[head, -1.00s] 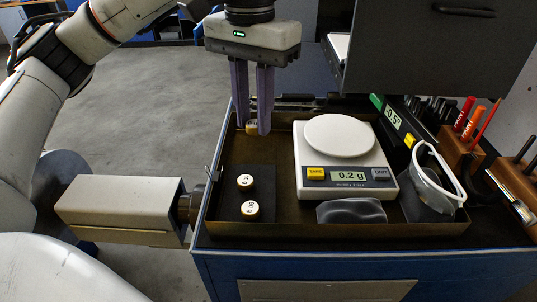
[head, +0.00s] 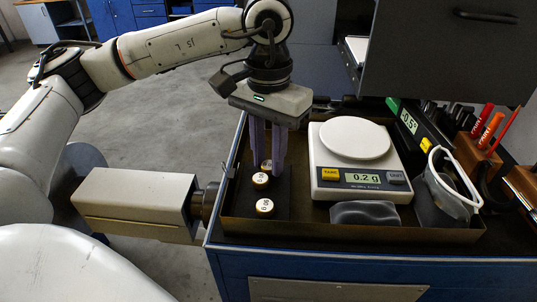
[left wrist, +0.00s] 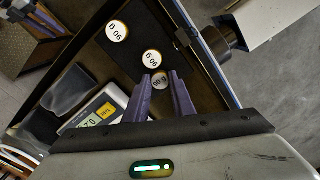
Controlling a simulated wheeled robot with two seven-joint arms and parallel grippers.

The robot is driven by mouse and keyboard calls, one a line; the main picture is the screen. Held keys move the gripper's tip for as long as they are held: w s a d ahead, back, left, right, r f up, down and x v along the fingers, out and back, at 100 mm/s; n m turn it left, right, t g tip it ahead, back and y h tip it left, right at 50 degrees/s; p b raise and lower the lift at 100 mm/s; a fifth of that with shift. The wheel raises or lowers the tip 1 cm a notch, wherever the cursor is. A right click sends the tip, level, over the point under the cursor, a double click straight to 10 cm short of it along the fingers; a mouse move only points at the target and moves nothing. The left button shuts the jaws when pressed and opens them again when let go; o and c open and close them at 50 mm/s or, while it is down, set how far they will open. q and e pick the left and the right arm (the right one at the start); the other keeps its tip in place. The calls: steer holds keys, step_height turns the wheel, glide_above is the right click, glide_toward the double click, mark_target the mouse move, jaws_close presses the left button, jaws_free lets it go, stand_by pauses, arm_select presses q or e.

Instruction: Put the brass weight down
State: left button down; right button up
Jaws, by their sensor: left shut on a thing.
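My left gripper (head: 266,172) is shut on a brass weight (head: 266,164), low over the back of the dark mat (head: 283,205) in the tray. Two similar weights stand upright on the mat: one close in front of the held weight (head: 261,180), one nearer the tray's front (head: 264,206).
The tray's rim (head: 345,228) surrounds the mat. A white scale (head: 355,140) reading 0.2 g stands right of it, with a dark grey lump (head: 365,212) in front. Safety glasses (head: 450,180) and a pen block (head: 478,158) are farther right. A grey box-shaped unit (head: 135,205) adjoins the tray's left side.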

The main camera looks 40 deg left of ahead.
mark_target(269, 165)
arm_select(q)
steer(key=c, duration=1.5)
jaws_free()
steer(key=shift+f, duration=0.1)
step_height(269, 165, up, 12)
steer(key=shift+r+p, duration=0.2)
steer(key=shift+p, duration=0.55)
